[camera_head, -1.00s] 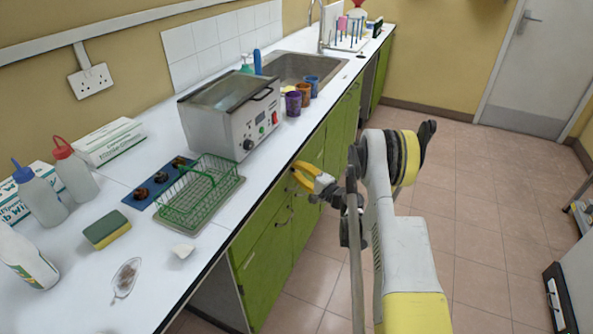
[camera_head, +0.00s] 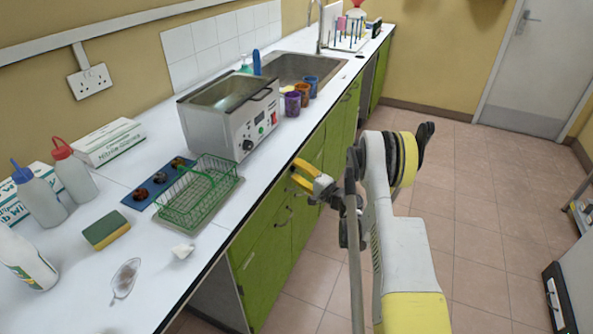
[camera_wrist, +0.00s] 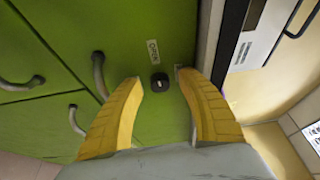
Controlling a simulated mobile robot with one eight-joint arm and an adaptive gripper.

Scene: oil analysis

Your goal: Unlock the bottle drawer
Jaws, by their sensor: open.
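The green drawer front (camera_wrist: 140,25) fills much of the wrist view. On it is a small round black lock knob (camera_wrist: 159,82) with a small white label (camera_wrist: 152,50) above it; the print is too small to read surely. My gripper (camera_wrist: 160,78) is open, with its yellow fingertips on either side of the knob and nothing held. I cannot tell whether the fingers touch it. In the head view my gripper (camera_head: 301,172) is at the green cabinet fronts, just below the counter edge. The lock is not visible there.
Curved metal handles (camera_wrist: 98,75) stick out left of the lock. The white counter (camera_head: 210,205) above holds a green wire basket (camera_head: 198,200), a metal water bath (camera_head: 230,110) and several bottles. The tiled floor (camera_head: 470,230) to the right is clear.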

